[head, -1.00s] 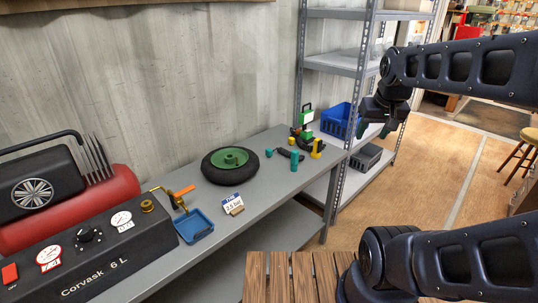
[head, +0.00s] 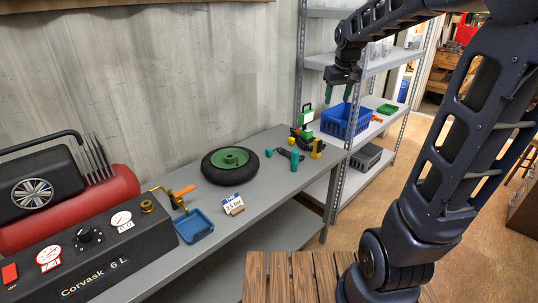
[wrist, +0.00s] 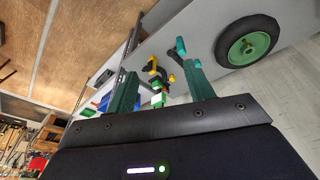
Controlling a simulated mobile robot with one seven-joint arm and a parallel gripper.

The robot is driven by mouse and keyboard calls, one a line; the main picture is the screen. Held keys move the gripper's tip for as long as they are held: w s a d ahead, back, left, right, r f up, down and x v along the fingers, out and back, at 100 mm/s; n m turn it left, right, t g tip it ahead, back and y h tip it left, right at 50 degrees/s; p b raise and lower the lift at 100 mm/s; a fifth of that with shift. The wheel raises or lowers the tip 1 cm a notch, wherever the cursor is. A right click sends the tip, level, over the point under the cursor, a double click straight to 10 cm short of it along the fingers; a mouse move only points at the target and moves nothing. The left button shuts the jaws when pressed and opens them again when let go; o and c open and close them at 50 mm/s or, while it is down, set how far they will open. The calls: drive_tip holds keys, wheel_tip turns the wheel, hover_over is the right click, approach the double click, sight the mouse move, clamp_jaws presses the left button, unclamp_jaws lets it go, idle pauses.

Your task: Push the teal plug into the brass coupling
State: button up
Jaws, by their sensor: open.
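A short teal piece (head: 269,153), which looks like the plug, lies on the grey bench beside a dark piece that seems to run toward a taller teal piece (head: 294,161). In the wrist view a teal piece (wrist: 180,46) shows beyond my fingers. Brass parts sit at the compressor's right end: a round brass piece (head: 147,206) on top and a brass fitting (head: 176,200) with an orange lever. I cannot tell which is the coupling. My gripper (head: 339,93) is open and empty, pointing down, high above the bench's far end; it also shows in the wrist view (wrist: 165,90).
The red and black compressor (head: 70,240) fills the near left. A blue tray (head: 194,226), a pressure card (head: 232,202) and a green-hubbed wheel (head: 230,166) stand on the bench. A yellow piece (head: 317,148) is close to the teal ones. Shelving with a blue crate (head: 345,121) stands behind.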

drive_tip(key=w+a+f+n, duration=0.1)
drive_tip(key=w+a+f, duration=0.1)
drive_tip(key=w, duration=0.4)
drive_tip(key=w+a+f+n, duration=0.1)
drive_tip(key=w+a+f, duration=0.15)
drive_tip(key=w, duration=0.25)
drive_tip(key=n+g, duration=0.3)
drive_tip(key=n, duration=0.1)
hover_over(269, 149)
wheel_tip(269, 149, down, 27)
drive_tip(key=shift+w, duration=0.2)
drive_tip(key=shift+d+f, duration=0.1)
drive_tip(key=shift+f, duration=0.05)
drive_tip(key=shift+f, duration=2.7)
drive_tip(key=shift+f, duration=0.1)
